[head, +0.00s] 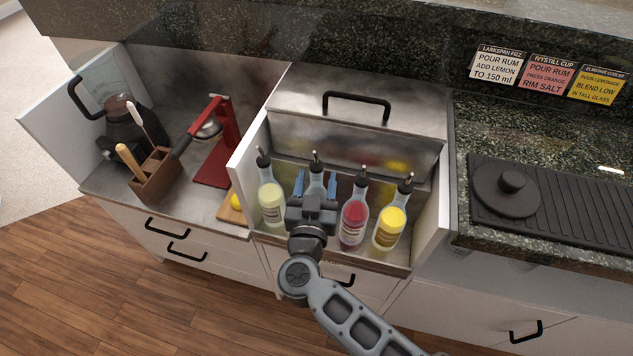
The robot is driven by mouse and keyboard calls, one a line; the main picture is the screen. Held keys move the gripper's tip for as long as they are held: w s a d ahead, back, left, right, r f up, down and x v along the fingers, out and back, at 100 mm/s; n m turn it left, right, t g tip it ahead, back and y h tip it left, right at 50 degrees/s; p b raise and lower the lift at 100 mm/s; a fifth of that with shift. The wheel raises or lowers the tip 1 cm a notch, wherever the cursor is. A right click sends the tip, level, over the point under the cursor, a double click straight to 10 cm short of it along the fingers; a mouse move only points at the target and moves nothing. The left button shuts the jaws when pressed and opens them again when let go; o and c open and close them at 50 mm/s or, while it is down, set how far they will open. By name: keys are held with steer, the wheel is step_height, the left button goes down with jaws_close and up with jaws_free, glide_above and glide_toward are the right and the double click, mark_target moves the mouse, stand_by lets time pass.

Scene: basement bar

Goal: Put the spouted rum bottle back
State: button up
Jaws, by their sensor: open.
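Several spouted bottles stand upright in a row in the metal well. They are a pale green one (271,203), one behind my gripper (317,182), a red one (353,217) and a yellow one (391,228). My gripper (315,174) is open, with one blue finger on each side of the second bottle in this view. Contact cannot be told. That bottle's dark spout and clear upper part show; my gripper hides its lower part and label. The labels are too small to read, so I cannot tell by label which bottle holds rum.
A raised lid with a black handle (357,106) stands behind the well, with white side walls close by. To the left are a red press (220,140), a wooden caddy (155,178) and a dark blender (124,127).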

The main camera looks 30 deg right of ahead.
steer(key=shift+f+b, duration=0.35)
steer(key=shift+b, duration=0.05)
steer(key=shift+s+a, duration=0.1)
steer(key=shift+s, duration=0.05)
steer(key=v, duration=0.7)
steer(key=shift+a, duration=0.3)
steer(key=s+d+r+n+y, duration=0.1)
steer(key=s+r+n+y, duration=0.1)
steer(key=s, duration=0.8)
steer(key=s+d+r+n+y, duration=0.2)
steer(key=s+r+y, duration=0.3)
steer(key=s, duration=0.6)
steer(key=s+d+r+n+y, duration=0.2)
steer(key=s+r, duration=0.4)
steer(key=s, duration=0.5)
steer(key=shift+n+y, duration=0.6)
steer(key=shift+y, duration=0.2)
